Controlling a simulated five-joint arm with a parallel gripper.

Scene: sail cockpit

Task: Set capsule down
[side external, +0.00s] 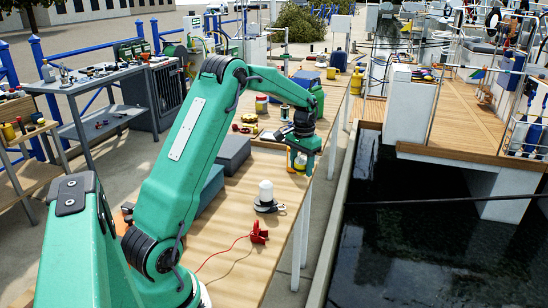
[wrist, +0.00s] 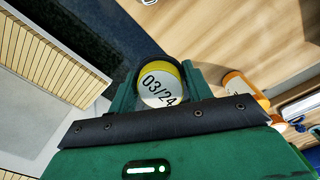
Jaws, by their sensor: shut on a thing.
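My gripper (side external: 300,150) hangs over the right-hand edge of the wooden bench. In the wrist view its green fingers (wrist: 158,76) are shut on the capsule (wrist: 160,88). The capsule shows a round pale end marked "03/24", with a yellow band and a dark rim. Its lower part is hidden by the gripper body in the wrist view. In the side view, the capsule (side external: 299,163) is a small yellow piece below the fingers. I cannot tell whether it touches the bench.
A white cylinder on a dark base (side external: 265,195) and a red clamp (side external: 259,233) with a red cord stand nearer on the bench (side external: 230,205). Grey cases (side external: 232,152) lie left of my gripper. An orange container (wrist: 243,88) is close right in the wrist view. Dark water (side external: 400,240) lies right.

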